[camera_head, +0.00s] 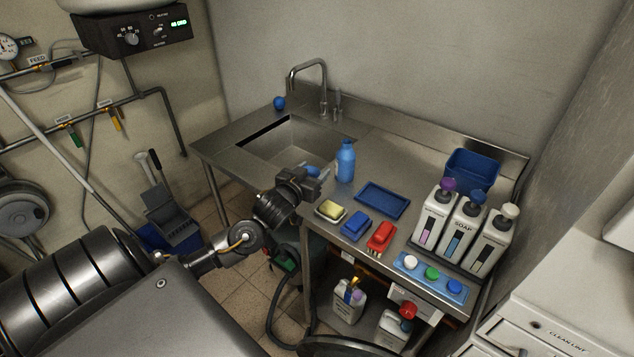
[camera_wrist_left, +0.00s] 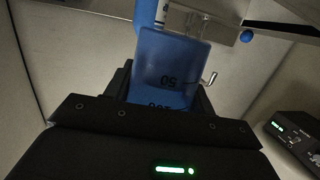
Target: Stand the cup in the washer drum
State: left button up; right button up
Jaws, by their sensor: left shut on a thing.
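My left gripper (camera_head: 313,180) is over the front edge of the steel counter, near the sink. It is shut on a blue cup (camera_wrist_left: 172,62), which fills the space between its fingers in the left wrist view. The cup has dark printed marks, including a 50 that reads upside down there. In the head view only a small blue part of the cup (camera_head: 311,170) shows past the gripper. I cannot make out the washer drum in either view. My right gripper is not in view.
The counter (camera_head: 400,150) holds a blue bottle (camera_head: 345,162), a blue tray (camera_head: 382,200), a yellow sponge (camera_head: 331,210), blue and red brushes and several soap dispensers (camera_head: 466,232). The sink (camera_head: 290,143) lies behind my gripper. White jugs (camera_head: 348,303) stand below. A white machine (camera_head: 550,335) is at right.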

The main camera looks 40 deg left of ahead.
pick_arm(q)
jog(key=w+f, duration=0.1)
jog(key=w+a+f, duration=0.1)
jog(key=f, duration=0.1)
jog(key=w+f, duration=0.1)
jog(key=f, duration=0.1)
jog(key=shift+w+a, duration=0.2)
jog(key=shift+w, duration=0.05)
jog(key=f+p, duration=0.2)
jog(key=shift+w+a+f, duration=0.1)
jog(key=shift+w+f, duration=0.15)
jog(key=shift+f, duration=0.05)
jog(key=shift+f+p, duration=0.25)
jog(key=shift+p, duration=0.05)
jog(key=shift+f, duration=0.2)
jog(key=o, duration=1)
